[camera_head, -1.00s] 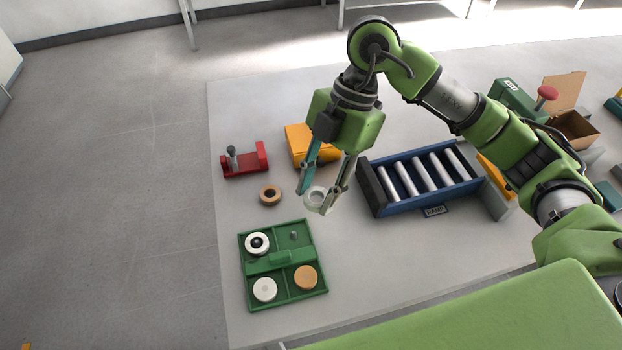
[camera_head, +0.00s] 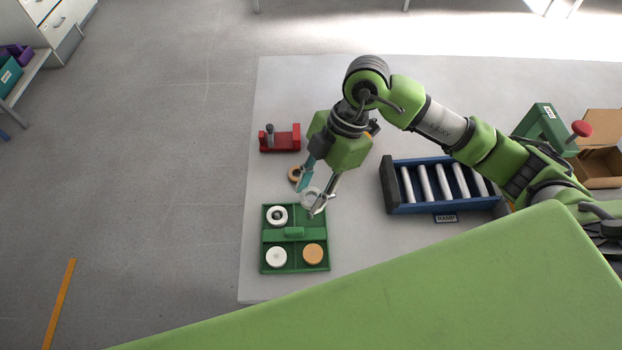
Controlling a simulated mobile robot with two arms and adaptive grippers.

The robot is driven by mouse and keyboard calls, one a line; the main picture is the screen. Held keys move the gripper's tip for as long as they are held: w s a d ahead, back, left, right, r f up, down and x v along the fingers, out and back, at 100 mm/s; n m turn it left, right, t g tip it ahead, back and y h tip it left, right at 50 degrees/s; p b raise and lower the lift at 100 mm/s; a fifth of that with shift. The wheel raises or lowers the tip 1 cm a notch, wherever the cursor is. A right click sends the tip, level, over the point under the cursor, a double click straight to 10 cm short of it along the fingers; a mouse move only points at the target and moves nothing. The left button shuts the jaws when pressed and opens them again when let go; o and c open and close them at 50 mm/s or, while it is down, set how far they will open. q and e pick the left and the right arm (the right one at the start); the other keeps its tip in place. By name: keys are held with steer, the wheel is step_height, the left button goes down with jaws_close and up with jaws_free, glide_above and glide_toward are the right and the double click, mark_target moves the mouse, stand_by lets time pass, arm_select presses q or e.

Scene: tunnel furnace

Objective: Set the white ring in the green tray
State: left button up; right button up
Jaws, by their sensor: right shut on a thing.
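My right gripper (camera_head: 311,198) is shut on a white ring (camera_head: 308,194), which its fingers partly hide. It holds the ring over the far right corner of the green tray (camera_head: 294,233); how high above cannot be told. The tray has a raised bar across its middle. A white ring with a dark centre (camera_head: 277,215) sits in its far left part. A white disc (camera_head: 276,257) is in the near left part and an orange disc (camera_head: 313,253) in the near right part. The far right part is partly hidden by the gripper. My left gripper is not in view.
A tan ring (camera_head: 294,174) lies beyond the tray, partly behind the gripper. A red stand (camera_head: 280,139) is farther back. A blue roller ramp (camera_head: 437,185) stands to the right, with a green device (camera_head: 543,128) and cardboard box (camera_head: 598,155) beyond. My green body covers the foreground.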

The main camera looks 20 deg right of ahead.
mark_target(316, 194)
steer(key=shift+w+f+b, duration=0.1)
steer(key=shift+f+b, duration=0.5)
steer(key=shift+f, duration=0.35)
steer(key=shift+f+b, duration=0.7)
steer(key=shift+b, duration=0.2)
steer(key=shift+f+b, duration=0.75)
steer(key=shift+f, duration=0.2)
steer(key=shift+f+b, duration=0.45)
steer(key=shift+f, duration=0.25)
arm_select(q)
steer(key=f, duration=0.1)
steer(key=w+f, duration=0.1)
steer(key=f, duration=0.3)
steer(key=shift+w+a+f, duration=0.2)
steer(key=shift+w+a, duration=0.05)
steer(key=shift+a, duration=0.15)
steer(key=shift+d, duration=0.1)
arm_select(e)
steer(key=shift+f, duration=0.2)
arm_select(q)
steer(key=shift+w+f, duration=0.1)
arm_select(e)
steer(key=shift+f, duration=0.35)
